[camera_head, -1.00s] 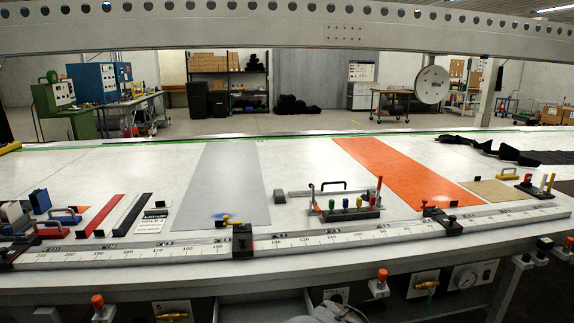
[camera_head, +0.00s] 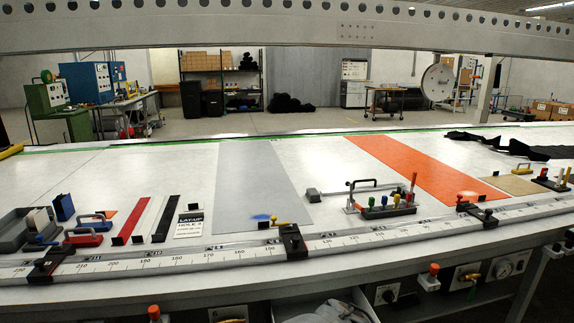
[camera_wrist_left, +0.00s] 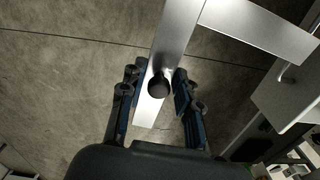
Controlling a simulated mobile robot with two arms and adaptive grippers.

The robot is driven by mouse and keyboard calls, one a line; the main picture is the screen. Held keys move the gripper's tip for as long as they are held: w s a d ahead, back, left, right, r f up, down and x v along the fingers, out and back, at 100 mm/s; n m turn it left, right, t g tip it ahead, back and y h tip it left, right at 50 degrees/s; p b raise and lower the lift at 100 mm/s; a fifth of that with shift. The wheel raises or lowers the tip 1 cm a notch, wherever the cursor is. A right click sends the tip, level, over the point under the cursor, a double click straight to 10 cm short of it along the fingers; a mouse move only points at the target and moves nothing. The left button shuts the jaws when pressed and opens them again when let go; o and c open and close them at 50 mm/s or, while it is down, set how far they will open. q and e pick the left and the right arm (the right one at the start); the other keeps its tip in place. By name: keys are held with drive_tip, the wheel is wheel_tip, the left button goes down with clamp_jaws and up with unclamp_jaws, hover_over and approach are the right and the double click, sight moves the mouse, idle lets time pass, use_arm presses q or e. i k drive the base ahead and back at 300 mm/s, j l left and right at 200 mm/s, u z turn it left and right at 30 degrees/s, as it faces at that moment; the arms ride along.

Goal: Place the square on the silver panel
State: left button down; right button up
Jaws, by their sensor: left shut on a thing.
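The square (camera_wrist_left: 240,20) is a flat silver metal L-shape with a dark round knob, seen in the left wrist view. My left gripper (camera_wrist_left: 158,95) has its blue-and-black fingers on both sides of the square's long arm near the knob and is shut on it. Bare floor lies below it. The silver panel (camera_head: 262,180) is a grey strip lying across the white table in the head view, with a blue patch near its front end. Neither gripper shows in the head view.
An orange strip (camera_head: 425,170) lies right of the silver panel. Between them stands a rack with coloured knobs (camera_head: 385,205). A ruler rail (camera_head: 350,238) with black clamps runs along the table's front edge. Red and black bars (camera_head: 166,218) lie to the left.

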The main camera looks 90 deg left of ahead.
sight(258, 202)
drive_tip(key=k+j+u, duration=0.75)
drive_tip(key=i+l, duration=0.05)
drive_tip(key=i, duration=0.05)
